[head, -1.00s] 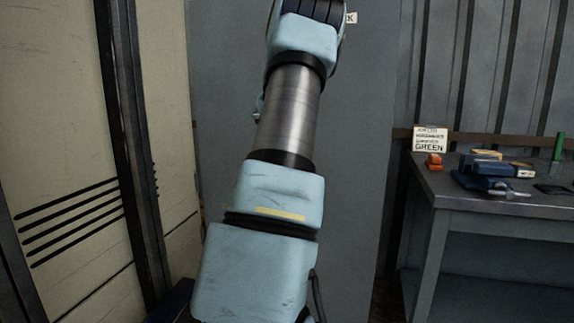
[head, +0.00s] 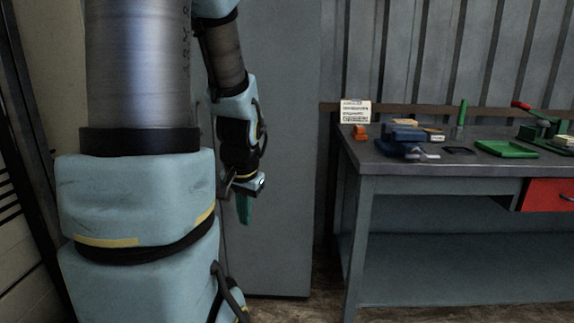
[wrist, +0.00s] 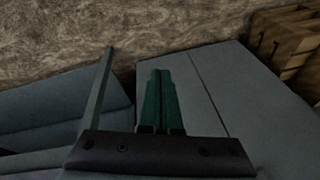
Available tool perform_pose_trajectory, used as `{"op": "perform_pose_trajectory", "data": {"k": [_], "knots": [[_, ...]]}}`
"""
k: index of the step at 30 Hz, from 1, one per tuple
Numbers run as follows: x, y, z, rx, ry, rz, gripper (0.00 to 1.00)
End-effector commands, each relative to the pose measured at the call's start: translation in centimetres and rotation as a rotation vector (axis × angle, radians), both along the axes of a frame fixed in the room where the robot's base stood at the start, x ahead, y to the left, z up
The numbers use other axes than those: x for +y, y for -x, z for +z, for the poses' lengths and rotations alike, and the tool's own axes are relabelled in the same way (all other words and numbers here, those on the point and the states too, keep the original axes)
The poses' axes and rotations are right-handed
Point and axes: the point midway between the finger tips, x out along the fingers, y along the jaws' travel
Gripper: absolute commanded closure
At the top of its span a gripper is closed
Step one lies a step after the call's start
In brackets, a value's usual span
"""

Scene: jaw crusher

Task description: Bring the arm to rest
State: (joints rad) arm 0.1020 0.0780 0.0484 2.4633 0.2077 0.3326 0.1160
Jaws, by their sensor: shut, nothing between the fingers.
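My gripper (head: 244,208) hangs at the end of my folded arm, left of the middle in the head view, its green fingers pointing down. It is in front of the grey cabinet (head: 285,180), and I cannot tell the gap between them. In the wrist view my gripper (wrist: 160,76) shows two green fingers side by side, shut with nothing between them. My large pale blue arm links fill the left of the head view and hide what is behind them.
A grey workbench (head: 440,170) stands at the right with a blue vise (head: 402,136), a green tray (head: 507,149), a sign (head: 355,112) and a red drawer (head: 549,194). Brown floor (head: 318,285) shows between cabinet and bench. A wooden pallet-like stack (wrist: 285,45) is in the wrist view.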

Motion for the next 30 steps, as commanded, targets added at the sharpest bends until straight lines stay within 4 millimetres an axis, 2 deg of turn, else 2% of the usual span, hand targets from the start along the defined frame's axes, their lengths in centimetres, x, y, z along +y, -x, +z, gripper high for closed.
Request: {"op": "perform_pose_trajectory", "data": {"k": [1, 5, 6, 19, 24, 30], "knots": [[-0.9, 2.0, -0.4, 0.037, 0.038, 0.066, 1.0], [-3.1, 7.1, -1.3, 0.142, 0.129, 0.252, 1.0], [-3.0, 6.9, 0.4, 0.14, 0.131, 0.256, 1.0], [-2.9, 6.6, 10.0, 0.135, 0.127, 0.248, 1.0], [-2.9, 6.6, 11.8, 0.134, 0.127, 0.248, 1.0], [-2.9, 6.6, 11.8, 0.134, 0.127, 0.247, 1.0]]}}
